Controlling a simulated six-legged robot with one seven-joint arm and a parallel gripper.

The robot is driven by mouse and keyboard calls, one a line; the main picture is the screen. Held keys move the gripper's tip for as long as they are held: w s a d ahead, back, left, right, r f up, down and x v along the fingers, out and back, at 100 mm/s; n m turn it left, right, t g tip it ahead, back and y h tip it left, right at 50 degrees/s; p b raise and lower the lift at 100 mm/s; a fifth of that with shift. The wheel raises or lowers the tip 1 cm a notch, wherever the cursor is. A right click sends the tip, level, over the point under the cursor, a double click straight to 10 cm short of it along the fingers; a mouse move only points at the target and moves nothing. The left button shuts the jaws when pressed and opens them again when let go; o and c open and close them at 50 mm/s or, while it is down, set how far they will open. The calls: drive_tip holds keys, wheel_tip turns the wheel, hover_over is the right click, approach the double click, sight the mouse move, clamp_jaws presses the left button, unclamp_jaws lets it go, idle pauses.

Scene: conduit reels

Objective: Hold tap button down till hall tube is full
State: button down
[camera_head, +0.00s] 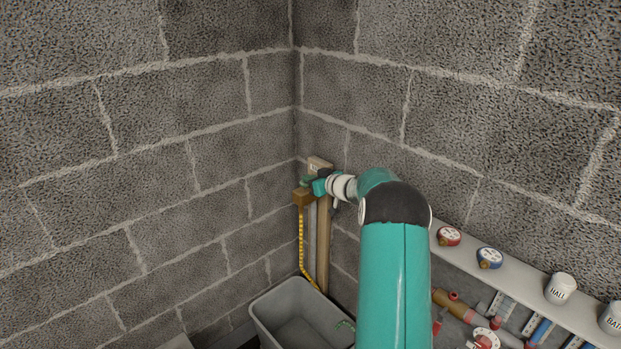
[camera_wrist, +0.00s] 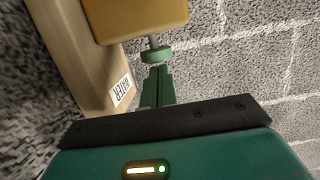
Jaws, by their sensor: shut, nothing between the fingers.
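The tap is a brass-coloured box (camera_wrist: 140,16) with a round green button (camera_wrist: 156,55) on a short grey stem. A length of stem shows between button and box. My gripper (camera_wrist: 157,72) is shut and empty, its fingertips at the button; I cannot tell if they touch or press it. In the head view the tap box (camera_head: 301,197) sits in the wall corner, with my gripper (camera_head: 318,187) beside it. A white cup marked HALL (camera_head: 561,288) stands on the shelf at the right. Level tubes below the shelf are partly hidden; I cannot tell which is the hall tube or its level.
A wooden post (camera_wrist: 88,50) bears a WATER label (camera_wrist: 121,88). A yellow banded hose (camera_head: 302,250) hangs from the tap towards a grey tub (camera_head: 262,318). Red (camera_head: 449,236) and blue (camera_head: 489,257) gauges sit on the shelf (camera_head: 525,277). Block walls close the corner.

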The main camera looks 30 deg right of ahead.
drive_tip(key=shift+f, duration=1.05)
drive_tip(key=shift+s+d+f, duration=0.1)
drive_tip(key=shift+s+f, duration=0.05)
drive_tip(key=shift+f, duration=0.1)
idle(2.8)
drive_tip(key=s+d+r, duration=0.1)
drive_tip(key=s+r, duration=0.6)
drive_tip(key=s, duration=0.2)
drive_tip(key=shift+s, duration=0.25)
idle(0.6)
